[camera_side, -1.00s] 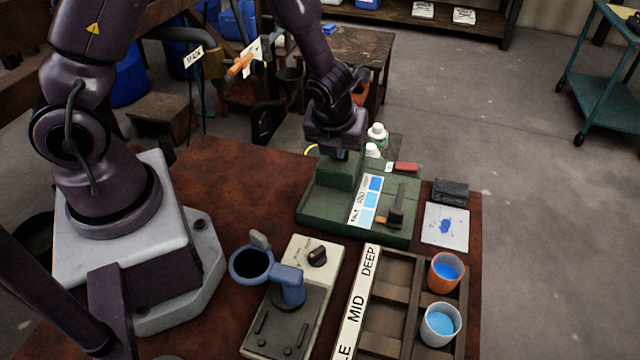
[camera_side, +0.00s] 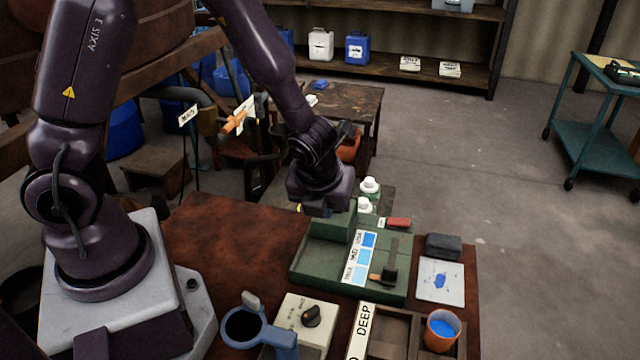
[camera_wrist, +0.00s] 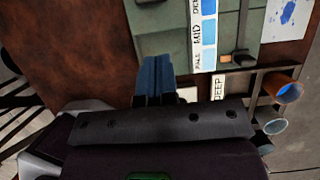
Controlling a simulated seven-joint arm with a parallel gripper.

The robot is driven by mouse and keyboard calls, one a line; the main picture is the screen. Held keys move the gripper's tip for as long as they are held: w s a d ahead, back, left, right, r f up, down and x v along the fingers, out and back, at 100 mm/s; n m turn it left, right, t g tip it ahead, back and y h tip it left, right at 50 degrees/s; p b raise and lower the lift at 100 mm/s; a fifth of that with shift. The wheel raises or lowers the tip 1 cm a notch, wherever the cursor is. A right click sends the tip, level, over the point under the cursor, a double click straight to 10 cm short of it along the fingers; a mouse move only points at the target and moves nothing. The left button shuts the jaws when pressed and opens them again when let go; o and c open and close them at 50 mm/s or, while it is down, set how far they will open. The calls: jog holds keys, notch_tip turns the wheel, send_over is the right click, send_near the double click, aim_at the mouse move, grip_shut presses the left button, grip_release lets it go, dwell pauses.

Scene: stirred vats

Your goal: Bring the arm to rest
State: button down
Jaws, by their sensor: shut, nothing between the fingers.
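My gripper (camera_side: 314,208) hangs at the end of my bent arm, above the back left of the green stand (camera_side: 312,267). In the wrist view my gripper (camera_wrist: 155,78) shows two blue fingers pressed together with nothing held. The fingers point toward the green stand (camera_wrist: 163,30) and the red-brown table. From the side my gripper looks close to the stand's raised block (camera_side: 334,227); I cannot tell the exact gap. A card strip (camera_side: 358,258) with blue patches marked PALE, MID and DEEP lies on the stand.
An orange cup (camera_side: 442,331) of blue liquid sits in the wooden rack at the front right. A blue ring holder (camera_side: 243,326) and a knobbed box (camera_side: 308,316) stand at the front. White-capped bottles (camera_side: 369,190) are behind the stand. The table's left middle is bare.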

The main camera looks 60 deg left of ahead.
jog(key=s+r+n+h, duration=0.1)
jog(key=s+r+n, duration=0.3)
jog(key=r+n, duration=0.3)
jog(key=s+a+r+n+t+h, duration=0.1)
jog(key=s+r+n, duration=0.4)
jog(key=n, duration=0.6)
jog(key=s+r+n+t+h, duration=0.1)
jog(key=s+r+n, duration=0.3)
jog(key=r+n, duration=0.5)
jog(key=shift+s+a+r, duration=0.2)
jog(key=shift+s+r, duration=0.1)
jog(key=shift+s, duration=0.1)
